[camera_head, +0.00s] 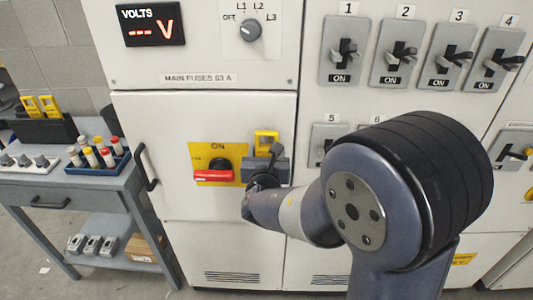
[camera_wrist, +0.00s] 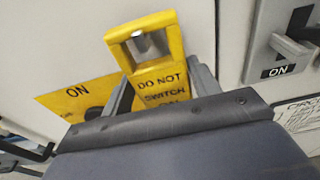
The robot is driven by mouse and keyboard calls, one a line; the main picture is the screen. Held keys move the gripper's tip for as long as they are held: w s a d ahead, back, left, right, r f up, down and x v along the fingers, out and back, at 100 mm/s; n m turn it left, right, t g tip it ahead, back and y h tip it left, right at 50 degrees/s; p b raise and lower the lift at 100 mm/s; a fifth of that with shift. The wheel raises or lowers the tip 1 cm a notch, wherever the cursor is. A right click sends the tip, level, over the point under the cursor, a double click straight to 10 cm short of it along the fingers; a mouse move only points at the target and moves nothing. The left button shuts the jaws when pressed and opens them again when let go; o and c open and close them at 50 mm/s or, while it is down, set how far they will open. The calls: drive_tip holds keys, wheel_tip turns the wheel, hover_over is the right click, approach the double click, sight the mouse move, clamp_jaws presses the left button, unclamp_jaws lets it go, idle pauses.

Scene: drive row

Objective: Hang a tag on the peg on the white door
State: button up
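The yellow tag (camera_wrist: 160,84), lettered "DO NOT SWITCH", stands between the two fingers of my gripper (camera_wrist: 160,82) in the wrist view. The fingers lie along its side edges and appear to hold it. The tag (camera_head: 267,138) also shows above my gripper (camera_head: 265,163) in the head view, in front of the white door (camera_head: 200,125). A short grey metal peg (camera_wrist: 148,45) shows inside the tag's square opening. I cannot tell how far it passes through. The tag's lower part is hidden by my gripper.
Left of my gripper is a yellow switch plate (camera_head: 218,150) marked ON, with a red handle (camera_head: 213,175). A black door handle (camera_head: 147,167) is further left. Two more yellow tags stand in a black holder (camera_head: 42,128) on the grey cart (camera_head: 60,190). Numbered switches (camera_head: 395,66) line the right panel.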

drive_tip(key=o, duration=0.4)
drive_tip(key=shift+o, duration=0.2)
drive_tip(key=s+r, duration=0.1)
drive_tip(key=s, duration=0.9)
drive_tip(key=shift+s+a+r+b, duration=0.15)
drive_tip(key=shift+s+r+b, duration=0.2)
drive_tip(key=shift+b, duration=0.05)
drive_tip(key=shift+w, duration=0.1)
drive_tip(key=w, duration=0.3)
drive_tip(key=w+f+p, duration=0.1)
drive_tip(key=w, duration=0.6)
drive_tip(key=shift+w+d+f, duration=0.2)
drive_tip(key=shift+w, duration=0.1)
drive_tip(key=shift+s+a+r+p, duration=0.1)
drive_tip(key=shift+s+r+p, duration=0.2)
drive_tip(key=shift+s+p, duration=0.35)
drive_tip(key=shift+w, duration=0.1)
drive_tip(key=shift+f, duration=0.15)
